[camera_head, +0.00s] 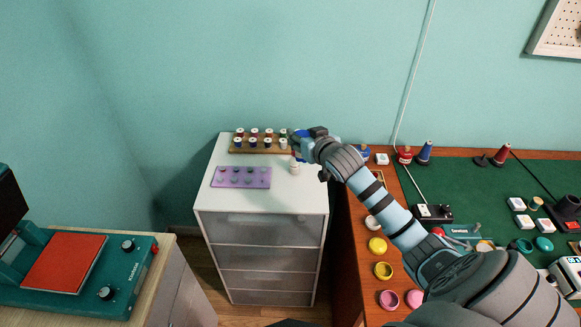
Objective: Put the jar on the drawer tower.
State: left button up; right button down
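The drawer tower (262,199) is a white cabinet with several translucent grey drawers, standing against the wall. My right arm reaches in from the right, and its gripper (296,150) is over the right back part of the tower's top. A small whitish jar-like item (294,167) shows just below the gripper, at or just above the top surface. The gripper's own links partly hide it, and I cannot tell whether the fingers hold it or are apart from it. My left gripper is not in view.
On the tower top are a wooden rack (262,150) of thread spools and a purple tray (241,177). The front right of the top is bare. A green-matted table (465,185) with spools and jars is at right; a heat press (75,265) is at left.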

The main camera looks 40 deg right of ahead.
notch_tip(320, 180, down, 13)
jog(key=b, duration=0.2)
jog(key=shift+s+b, duration=0.15)
jog(key=shift+b, duration=0.2)
jog(key=shift+r, duration=0.1)
jog(key=shift+s, duration=0.1)
jog(key=c, duration=0.9)
grip_release()
jog(key=shift+c, duration=0.2)
